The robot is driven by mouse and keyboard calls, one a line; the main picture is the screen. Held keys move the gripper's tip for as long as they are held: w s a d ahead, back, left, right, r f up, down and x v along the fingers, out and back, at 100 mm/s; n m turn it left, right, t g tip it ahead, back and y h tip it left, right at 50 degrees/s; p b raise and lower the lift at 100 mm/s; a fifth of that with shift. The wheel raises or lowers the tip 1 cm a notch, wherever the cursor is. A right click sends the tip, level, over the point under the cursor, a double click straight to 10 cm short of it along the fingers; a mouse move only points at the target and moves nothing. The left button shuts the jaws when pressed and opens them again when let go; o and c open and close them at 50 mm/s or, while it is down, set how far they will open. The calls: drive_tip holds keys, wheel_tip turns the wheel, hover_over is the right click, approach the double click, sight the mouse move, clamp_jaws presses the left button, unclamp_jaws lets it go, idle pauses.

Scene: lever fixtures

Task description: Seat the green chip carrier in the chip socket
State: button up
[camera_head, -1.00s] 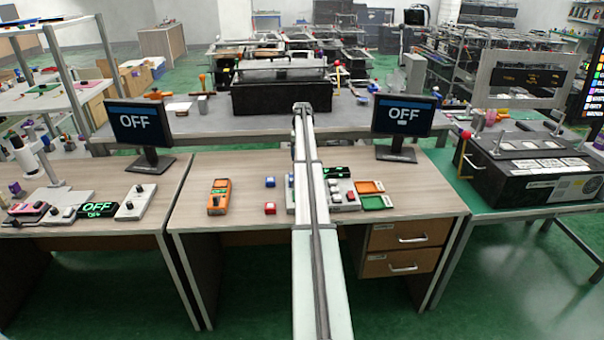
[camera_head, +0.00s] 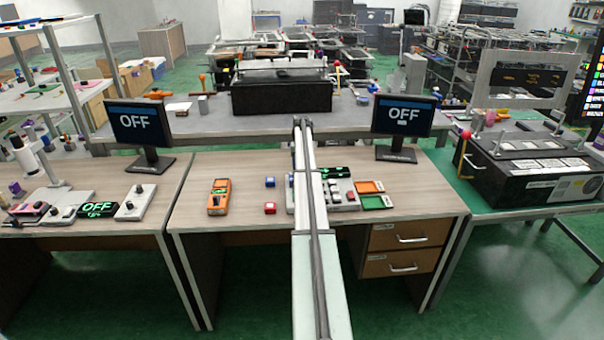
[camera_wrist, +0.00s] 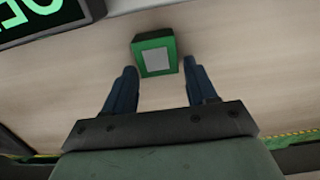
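The green chip carrier (camera_wrist: 144,61), a small green block with a grey square on top, sits on the light wood surface in the wrist view. My gripper (camera_wrist: 159,65) is open, its two dark blue fingers spread on either side of the carrier's near edge. The carrier lies just beyond the fingertips and appears untouched. In the head view my arm covers the gripper and the carrier. I cannot make out the chip socket in either view.
A lit display (camera_wrist: 45,12) stands close to the carrier. A grey fixture with buttons (camera_head: 343,196) is partly behind my arm.

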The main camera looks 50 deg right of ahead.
drive_tip(key=c, duration=0.8)
drive_tip(key=shift+c, duration=0.2)
